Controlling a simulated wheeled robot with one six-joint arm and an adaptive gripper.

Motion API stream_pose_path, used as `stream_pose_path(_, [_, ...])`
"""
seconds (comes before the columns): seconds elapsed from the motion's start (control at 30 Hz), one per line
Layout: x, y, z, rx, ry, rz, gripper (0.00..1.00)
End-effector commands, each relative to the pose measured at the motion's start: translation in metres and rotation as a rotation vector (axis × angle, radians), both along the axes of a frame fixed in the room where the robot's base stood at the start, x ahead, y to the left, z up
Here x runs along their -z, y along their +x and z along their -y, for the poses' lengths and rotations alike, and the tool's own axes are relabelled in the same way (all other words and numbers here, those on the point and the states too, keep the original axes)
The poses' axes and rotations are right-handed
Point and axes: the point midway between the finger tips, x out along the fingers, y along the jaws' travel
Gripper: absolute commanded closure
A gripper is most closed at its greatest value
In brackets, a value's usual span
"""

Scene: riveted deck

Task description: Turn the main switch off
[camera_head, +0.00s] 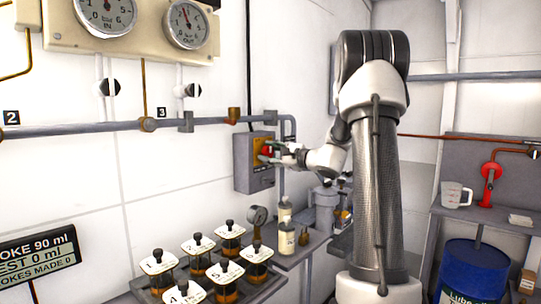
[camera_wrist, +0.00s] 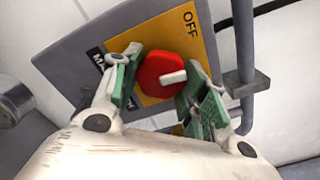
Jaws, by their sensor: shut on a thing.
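The main switch is a grey box (camera_head: 242,165) on the white wall, with a yellow plate (camera_wrist: 198,28) marked OFF; other lettering is partly hidden. Its red round knob (camera_wrist: 163,74) has a white pointer bar, which lies to the right in the wrist view, below the OFF label and not lined up with it. The knob (camera_head: 268,149) also shows small in the head view. My gripper (camera_wrist: 160,72) is shut on the knob, with green finger pads on its left and right sides. In the head view my gripper (camera_head: 270,154) reaches the box from the right.
A grey pipe (camera_head: 215,122) runs along the wall above the box, and a conduit (camera_wrist: 243,60) passes close beside it. A rack of lidded jars (camera_head: 198,258) is in front.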

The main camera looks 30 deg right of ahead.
Motion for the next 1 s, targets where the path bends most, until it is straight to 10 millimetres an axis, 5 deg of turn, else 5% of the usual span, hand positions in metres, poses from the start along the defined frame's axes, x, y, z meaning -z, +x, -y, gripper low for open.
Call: stream_pose_path(1.0, [-0.0021, -0.0001, 0.0009, -0.001, -0.777, 0.279, 0.80])
